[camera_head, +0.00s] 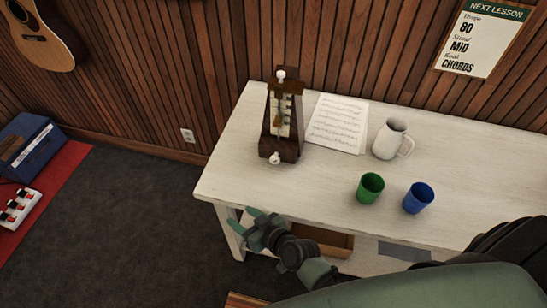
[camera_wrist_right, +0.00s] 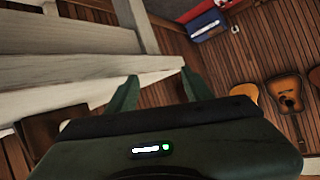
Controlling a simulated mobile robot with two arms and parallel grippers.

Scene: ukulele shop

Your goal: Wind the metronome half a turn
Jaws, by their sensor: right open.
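The dark wooden metronome (camera_head: 284,148) stands upright on the pale table (camera_head: 240,178) near its left end. It has a pale front plate, a white knob on top and a white knob (camera_head: 275,158) low on its near side. My right gripper (camera_head: 254,222) is open and empty, in front of the table's near left edge, apart from the metronome. In the right wrist view its two fingers (camera_wrist_right: 160,88) are spread with nothing between them. The metronome does not show in that view. My left gripper is not in view.
A music sheet (camera_head: 338,124) and a white pitcher (camera_head: 388,140) are right of the metronome. A green cup (camera_head: 370,188) and a blue cup (camera_head: 418,198) stand nearer the front edge. The tabletop between metronome and front edge is clear.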

